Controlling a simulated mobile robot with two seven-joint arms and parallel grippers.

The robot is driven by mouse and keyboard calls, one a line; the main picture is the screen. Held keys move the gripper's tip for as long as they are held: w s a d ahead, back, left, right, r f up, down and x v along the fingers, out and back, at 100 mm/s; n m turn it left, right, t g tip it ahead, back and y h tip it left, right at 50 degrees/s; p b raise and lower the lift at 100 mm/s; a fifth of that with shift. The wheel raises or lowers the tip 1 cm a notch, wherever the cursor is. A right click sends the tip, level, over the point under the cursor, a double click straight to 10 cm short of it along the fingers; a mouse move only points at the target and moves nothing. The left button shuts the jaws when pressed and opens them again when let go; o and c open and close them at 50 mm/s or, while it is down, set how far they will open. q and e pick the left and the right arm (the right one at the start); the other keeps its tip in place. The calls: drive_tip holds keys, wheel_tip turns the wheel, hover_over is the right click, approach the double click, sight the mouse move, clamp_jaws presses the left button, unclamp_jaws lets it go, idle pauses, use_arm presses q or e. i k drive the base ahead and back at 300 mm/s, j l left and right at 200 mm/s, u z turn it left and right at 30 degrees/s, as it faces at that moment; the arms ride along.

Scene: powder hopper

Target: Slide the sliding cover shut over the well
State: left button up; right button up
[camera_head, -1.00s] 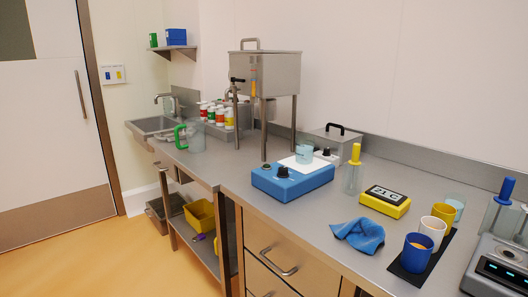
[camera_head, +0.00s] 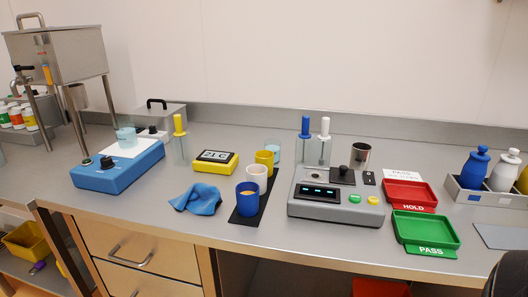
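A grey bench instrument (camera_head: 335,212) with a lit display stands right of centre on the steel counter. On its top is a dark plate with a black knob (camera_head: 343,171), which looks like the sliding cover. A small dark round spot (camera_head: 314,175) shows on the top to the left of the plate. It may be the well, but it is too small to be sure, and I cannot tell how much the plate covers. Neither of my grippers can be made out in this view.
A red HOLD tray (camera_head: 409,194) and green PASS tray (camera_head: 426,230) lie right. Cups on a black mat (camera_head: 243,212) stand left, beside a blue cloth (camera_head: 197,200).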

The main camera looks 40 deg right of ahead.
sight(342, 175)
drive_tip(key=z, duration=1.7)
